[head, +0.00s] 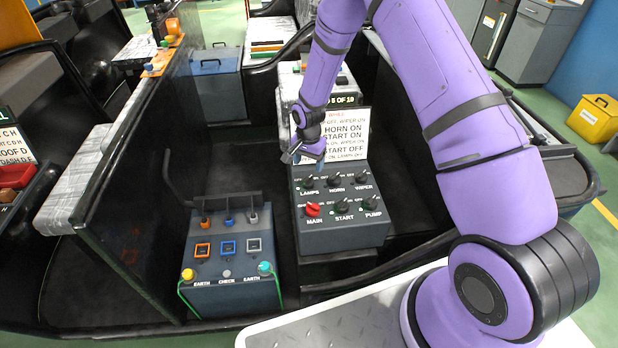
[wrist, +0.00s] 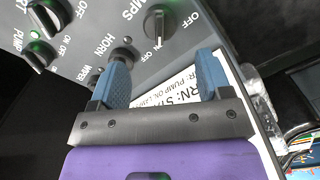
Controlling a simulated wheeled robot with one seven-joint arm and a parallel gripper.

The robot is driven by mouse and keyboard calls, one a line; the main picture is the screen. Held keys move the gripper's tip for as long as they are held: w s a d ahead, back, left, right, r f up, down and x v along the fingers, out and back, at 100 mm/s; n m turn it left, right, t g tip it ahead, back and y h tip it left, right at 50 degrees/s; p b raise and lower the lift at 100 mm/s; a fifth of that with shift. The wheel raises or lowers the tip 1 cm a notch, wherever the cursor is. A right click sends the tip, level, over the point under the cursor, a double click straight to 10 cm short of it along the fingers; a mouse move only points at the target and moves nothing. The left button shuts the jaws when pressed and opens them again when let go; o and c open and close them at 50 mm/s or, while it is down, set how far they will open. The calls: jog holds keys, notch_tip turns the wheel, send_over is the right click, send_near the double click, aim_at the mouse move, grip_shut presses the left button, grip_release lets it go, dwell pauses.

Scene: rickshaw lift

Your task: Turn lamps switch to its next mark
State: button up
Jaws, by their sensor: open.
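The lamps switch (head: 308,182) is a black rotary knob at the upper left of the grey switch box (head: 340,231), above the word LAMPS. In the wrist view the lamps switch (wrist: 159,24) stands at the top, with an OFF mark to its right; I cannot tell surely which mark it points to. My gripper (head: 306,161) is above and behind the box's top edge, near the lamps switch. In the wrist view my gripper (wrist: 163,78) has its two blue fingers apart with nothing between them. The fingers are short of the lamps switch, not around it.
The horn (head: 335,181), wiper (head: 362,178), start (head: 343,205) and pump (head: 371,203) knobs and the red main knob (head: 312,210) share the box. A white text card (head: 345,135) stands behind it. A second box (head: 230,262) with coloured sockets stands to the left.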

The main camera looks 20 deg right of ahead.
aim_at(309, 178)
notch_tip(309, 178, down, 8)
dwell(0.4)
jog(key=c, duration=0.9)
